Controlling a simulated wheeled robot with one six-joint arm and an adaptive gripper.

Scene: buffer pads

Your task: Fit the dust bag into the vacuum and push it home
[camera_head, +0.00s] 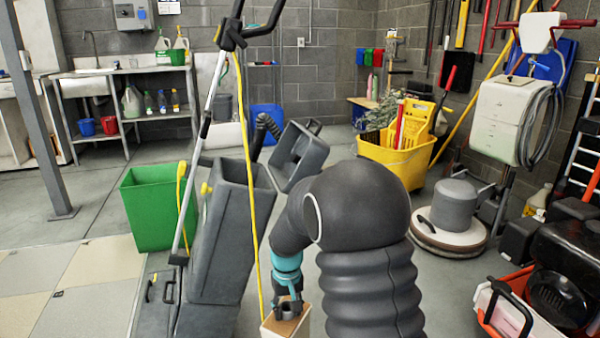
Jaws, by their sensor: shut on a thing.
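The vacuum (220,235) is a tall grey upright machine left of centre, leaning back, with its top open. Its grey lid (297,157) is swung out to the right, and a black hose curves up behind. A pale handle tube and a yellow cord run up from it. My gripper (288,307) is at the bottom edge, right of the vacuum's lower body and apart from its opening. It is shut on the dust bag (273,329), a pale, box-like piece with a brown top. The bag's lower part is cut off by the frame. My arm hides part of the floor behind.
A green bin (150,208) stands close left of the vacuum. A yellow mop bucket (400,160) and a floor polisher (453,215) stand to the right. A red-and-white case (508,312) is at bottom right. Open floor lies behind the lid.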

